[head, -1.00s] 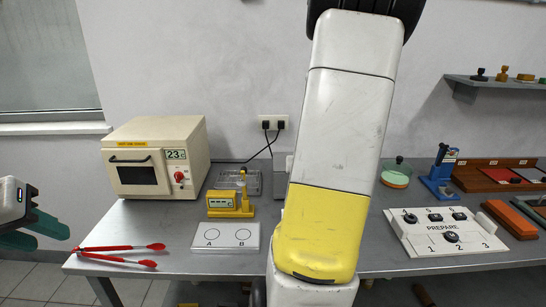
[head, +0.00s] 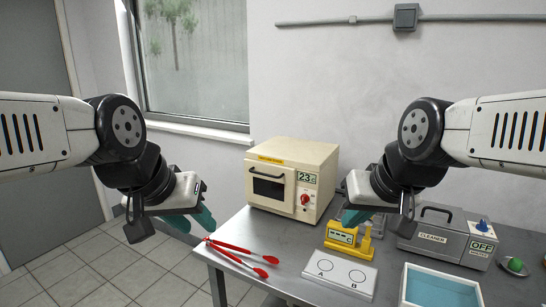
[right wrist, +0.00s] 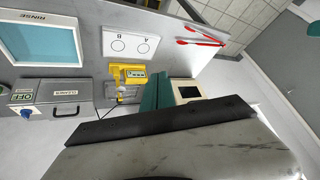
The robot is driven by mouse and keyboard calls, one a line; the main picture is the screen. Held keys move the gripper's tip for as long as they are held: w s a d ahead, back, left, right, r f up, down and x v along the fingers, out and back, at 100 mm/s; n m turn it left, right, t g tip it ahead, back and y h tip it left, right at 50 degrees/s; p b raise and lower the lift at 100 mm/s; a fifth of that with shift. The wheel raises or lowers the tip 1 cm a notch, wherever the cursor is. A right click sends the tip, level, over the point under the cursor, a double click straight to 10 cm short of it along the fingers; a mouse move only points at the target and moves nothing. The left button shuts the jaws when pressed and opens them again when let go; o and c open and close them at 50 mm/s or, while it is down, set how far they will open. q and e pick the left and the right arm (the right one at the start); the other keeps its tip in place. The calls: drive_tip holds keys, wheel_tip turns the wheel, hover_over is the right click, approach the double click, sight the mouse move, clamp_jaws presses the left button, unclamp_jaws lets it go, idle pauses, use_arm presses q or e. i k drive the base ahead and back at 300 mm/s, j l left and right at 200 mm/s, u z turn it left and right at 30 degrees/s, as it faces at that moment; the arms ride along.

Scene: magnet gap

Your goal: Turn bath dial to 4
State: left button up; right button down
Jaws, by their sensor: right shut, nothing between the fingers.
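The bath is a grey box labelled CLEANER (head: 433,238) at the right of the bench, with a lid and handle. Its blue dial (head: 483,224) is on the right part, above a panel reading OFF and MINUTES. In the right wrist view the dial (right wrist: 27,113) shows at the left edge. My right gripper (head: 350,217) is shut and empty, above the bench left of the cleaner and clear of the dial. Its teal fingers also show in the right wrist view (right wrist: 156,92). My left gripper (head: 192,222) looks open and empty, off the bench's left end.
A cream oven (head: 290,180) reading 23 stands at the back left. Red tongs (head: 240,250), a yellow gauge (head: 342,236) and a white A/B plate (head: 340,273) lie in front. A blue-filled RINSE tray (head: 440,292) sits before the cleaner. A green ball (head: 515,264) is at the right.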

sight(482, 227)
drive_tip(key=z, duration=1.4)
